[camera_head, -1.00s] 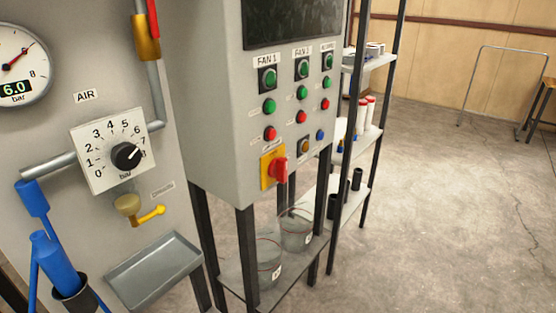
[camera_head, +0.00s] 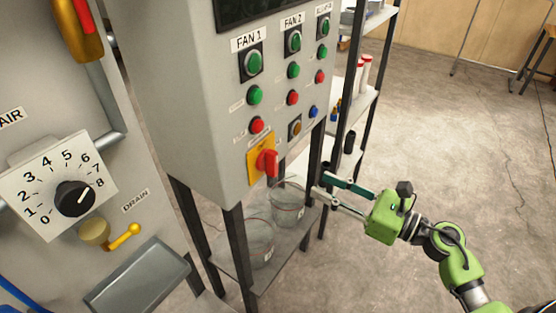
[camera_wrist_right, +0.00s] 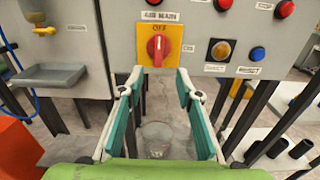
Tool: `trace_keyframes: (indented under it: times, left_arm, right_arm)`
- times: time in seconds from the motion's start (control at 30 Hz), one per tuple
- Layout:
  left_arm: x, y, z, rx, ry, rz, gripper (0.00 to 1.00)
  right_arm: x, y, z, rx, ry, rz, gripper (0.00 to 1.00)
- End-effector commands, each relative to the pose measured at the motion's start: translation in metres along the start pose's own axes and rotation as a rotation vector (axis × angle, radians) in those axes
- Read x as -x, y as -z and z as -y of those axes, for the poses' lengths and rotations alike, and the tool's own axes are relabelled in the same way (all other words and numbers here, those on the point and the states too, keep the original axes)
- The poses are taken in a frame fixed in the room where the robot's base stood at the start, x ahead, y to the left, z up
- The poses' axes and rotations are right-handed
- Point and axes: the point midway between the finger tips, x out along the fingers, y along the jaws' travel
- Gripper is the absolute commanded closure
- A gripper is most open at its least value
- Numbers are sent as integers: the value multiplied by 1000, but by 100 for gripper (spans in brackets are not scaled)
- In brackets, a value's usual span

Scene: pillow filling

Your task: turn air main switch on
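The air main switch is a red rotary handle (camera_head: 267,163) on a yellow plate (camera_head: 254,172) at the lower front of the grey control box. In the right wrist view the red handle (camera_wrist_right: 158,46) stands upright, under the word "OFF" on its plate and a label reading "AIR MAIN". My right gripper (camera_head: 326,187) is to the right of the switch and a little lower in the head view. In the right wrist view its two teal fingers (camera_wrist_right: 154,82) are spread apart, with nothing between them, below the switch. The gripper is apart from the handle. My left gripper is not in view.
The control box (camera_head: 190,110) has rows of fan buttons above the switch. Below it, clear buckets (camera_head: 288,205) stand on a shelf. An air dial (camera_head: 74,198) and yellow drain valve (camera_head: 122,237) are at left. Open floor lies to the right.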

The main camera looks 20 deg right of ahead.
Motion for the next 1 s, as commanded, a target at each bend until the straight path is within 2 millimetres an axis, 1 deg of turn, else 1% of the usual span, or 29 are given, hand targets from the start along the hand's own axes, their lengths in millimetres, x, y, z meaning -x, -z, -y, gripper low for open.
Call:
trace_keyframes:
  times: [0.03, 0.17, 0.27, 0.5, 0.6, 0.7, 0.83, 1.0]
  left_arm:
    - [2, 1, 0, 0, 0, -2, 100]
    - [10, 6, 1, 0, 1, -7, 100]
    - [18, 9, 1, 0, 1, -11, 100]
    - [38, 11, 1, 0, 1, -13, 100]
    - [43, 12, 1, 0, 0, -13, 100]
    - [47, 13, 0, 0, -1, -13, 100]
    - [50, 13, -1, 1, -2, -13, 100]
    - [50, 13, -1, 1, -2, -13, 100]
  right_arm:
    - [-3, -4, -2, 22, -7, -2, 68]
    - [-18, -6, -2, 27, -9, -1, 68]
    - [-38, -8, -2, 24, -8, 1, 68]
    - [-90, -8, -3, 20, -7, 2, 68]
    - [-108, -7, -3, 19, -6, 1, 68]
    - [-122, -6, -3, 20, -6, 0, 68]
    - [-133, -4, -3, 20, -6, -1, 68]
    - [-137, -2, -3, 20, -7, -3, 68]
